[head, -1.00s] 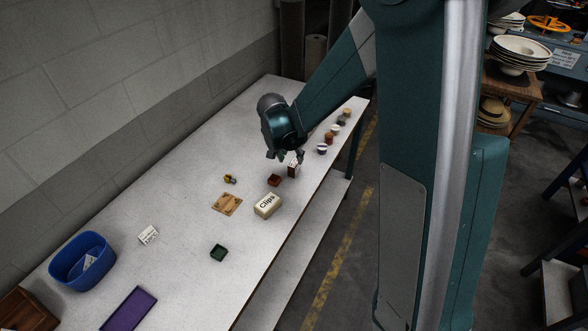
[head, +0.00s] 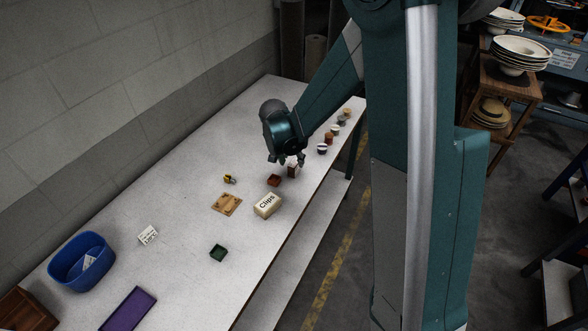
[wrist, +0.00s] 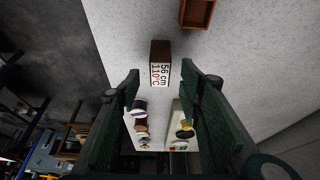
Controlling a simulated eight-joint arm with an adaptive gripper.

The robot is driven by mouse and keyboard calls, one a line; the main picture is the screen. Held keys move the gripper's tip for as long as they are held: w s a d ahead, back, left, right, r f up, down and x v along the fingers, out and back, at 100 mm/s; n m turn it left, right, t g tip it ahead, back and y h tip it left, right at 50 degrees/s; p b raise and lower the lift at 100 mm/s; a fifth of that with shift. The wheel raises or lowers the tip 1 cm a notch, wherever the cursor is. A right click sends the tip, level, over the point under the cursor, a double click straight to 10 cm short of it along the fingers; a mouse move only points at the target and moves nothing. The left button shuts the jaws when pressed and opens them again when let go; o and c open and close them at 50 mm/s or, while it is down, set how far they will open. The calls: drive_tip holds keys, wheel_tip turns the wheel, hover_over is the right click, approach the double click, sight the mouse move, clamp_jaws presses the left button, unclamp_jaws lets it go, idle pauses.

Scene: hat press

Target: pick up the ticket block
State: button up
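The ticket block, a small brown block with a white face printed "56 cm 110°C" (wrist: 161,73), stands on the table in the wrist view. It also shows in the head view (head: 292,171), its top partly hidden by my gripper. My gripper (wrist: 160,76) is open, with one dark green finger on each side of the block's printed face. Gaps show between the fingers and the block. In the head view, my gripper (head: 286,160) is just above and beside the block.
A small red-brown tray (head: 273,180) lies close to the block, left of it. A cream "Clips" box (head: 267,205) stands nearer the front edge. Several small pots (head: 322,149) line the far right edge. A white printed card (head: 148,235) and blue bin (head: 81,261) are farther left.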

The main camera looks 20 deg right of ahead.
sight(293, 164)
drive_tip(key=shift+f, duration=0.1)
drive_tip(key=shift+b+x, duration=0.4)
drive_tip(key=shift+x, duration=2.1)
drive_tip(key=shift+s+a+f, duration=0.1)
drive_tip(key=shift+s+a, duration=0.05)
drive_tip(key=shift+a, duration=0.05)
drive_tip(key=c, duration=1)
